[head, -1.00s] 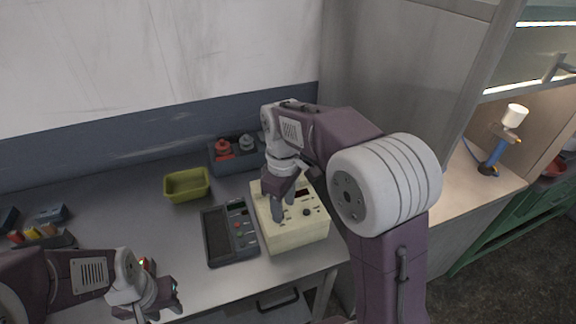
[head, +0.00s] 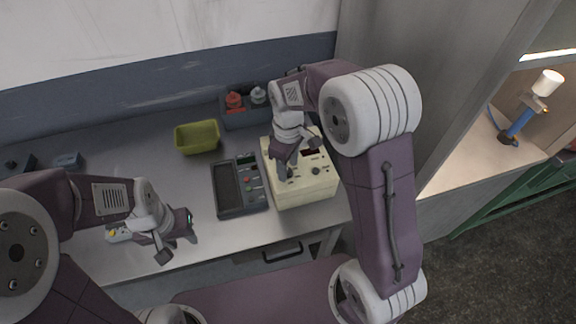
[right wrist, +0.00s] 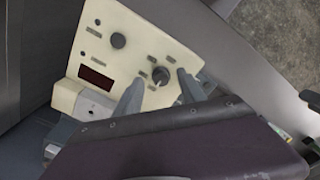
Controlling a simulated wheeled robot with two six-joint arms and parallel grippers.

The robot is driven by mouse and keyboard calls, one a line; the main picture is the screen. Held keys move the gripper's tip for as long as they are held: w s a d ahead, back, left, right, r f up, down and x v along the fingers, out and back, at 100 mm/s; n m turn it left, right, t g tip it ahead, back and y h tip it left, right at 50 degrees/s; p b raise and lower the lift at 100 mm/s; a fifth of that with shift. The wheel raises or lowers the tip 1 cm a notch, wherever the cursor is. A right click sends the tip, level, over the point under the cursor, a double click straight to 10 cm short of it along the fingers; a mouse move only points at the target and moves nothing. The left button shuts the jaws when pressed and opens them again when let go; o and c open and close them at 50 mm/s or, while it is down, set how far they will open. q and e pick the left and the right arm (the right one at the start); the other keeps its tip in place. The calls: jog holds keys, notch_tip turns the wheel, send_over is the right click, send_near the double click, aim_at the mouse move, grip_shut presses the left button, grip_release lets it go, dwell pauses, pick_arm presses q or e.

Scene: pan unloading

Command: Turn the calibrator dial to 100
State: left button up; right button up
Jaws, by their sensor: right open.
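The calibrator (head: 305,190) is a cream box at the right end of the bench, with a dark red display and two black knobs on its face. My right gripper (head: 284,176) is over its left part, pointing down. In the right wrist view the display (right wrist: 96,77) shows no number I can read. One knob, a dial (right wrist: 161,76) with a pale pointer mark, lies between my right gripper's two open fingers; I cannot tell if they touch it. The other knob (right wrist: 118,40) is apart from them. My left gripper (head: 176,240) is over the front left bench; its jaw gap is unclear.
A yellow-green bin (head: 197,137) and a dark tray (head: 247,118) with red and grey items stand behind. A blue-handled tool (head: 520,122) stands on the right counter. The bench between bin and left arm is clear.

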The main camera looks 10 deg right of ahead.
jog(key=shift+s+a+f, duration=0.1)
jog(key=shift+s+f, duration=0.1)
jog(key=shift+w, duration=0.1)
jog(key=shift+c, duration=0.9)
grip_shut()
jog(key=shift+r+m+p, duration=0.15)
jog(key=shift+m+p, duration=0.55)
jog(key=shift+m, duration=0.5)
jog(key=m+p, duration=0.1)
jog(key=m, duration=0.2)
jog(key=shift+w, duration=0.1)
jog(key=m+p, duration=0.2)
jog(key=m, duration=0.4)
jog(key=shift+m, duration=0.3)
